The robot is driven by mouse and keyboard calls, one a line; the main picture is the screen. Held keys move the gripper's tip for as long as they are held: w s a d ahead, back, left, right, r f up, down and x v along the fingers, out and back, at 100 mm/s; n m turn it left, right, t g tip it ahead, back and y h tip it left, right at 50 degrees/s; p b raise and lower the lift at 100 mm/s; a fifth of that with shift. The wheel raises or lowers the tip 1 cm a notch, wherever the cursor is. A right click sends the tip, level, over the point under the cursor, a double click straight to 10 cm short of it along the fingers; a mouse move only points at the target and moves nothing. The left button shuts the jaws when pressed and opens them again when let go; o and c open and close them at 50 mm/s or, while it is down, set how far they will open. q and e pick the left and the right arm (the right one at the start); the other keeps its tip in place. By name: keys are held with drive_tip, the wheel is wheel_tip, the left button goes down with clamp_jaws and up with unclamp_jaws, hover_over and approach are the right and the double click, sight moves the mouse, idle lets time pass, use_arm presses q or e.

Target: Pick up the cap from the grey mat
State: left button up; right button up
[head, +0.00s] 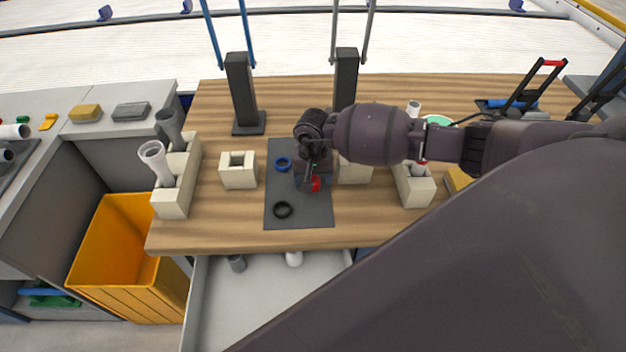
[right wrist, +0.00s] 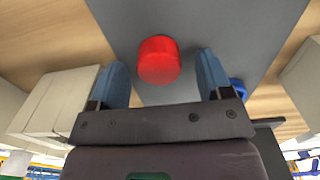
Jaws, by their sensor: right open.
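The red cap (right wrist: 158,60) lies on the grey mat (right wrist: 215,24) in the right wrist view, between and just ahead of my right gripper's two blue fingers. My right gripper (right wrist: 163,80) is open, with a gap on both sides of the cap. In the head view the cap (head: 316,184) shows partly, beside my right gripper (head: 309,180) above the mat (head: 299,219); the hand hides part of it. My left gripper is not in view.
A blue ring (head: 283,164) and a black ring (head: 283,210) lie on the mat. A beige block (head: 238,170) stands left of the mat, and another (head: 354,172) stands right of it. Dark posts (head: 241,90) stand behind. Bare wood shows left of the mat.

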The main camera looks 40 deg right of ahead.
drive_tip(key=c, duration=1)
drive_tip(key=shift+r, duration=0.15)
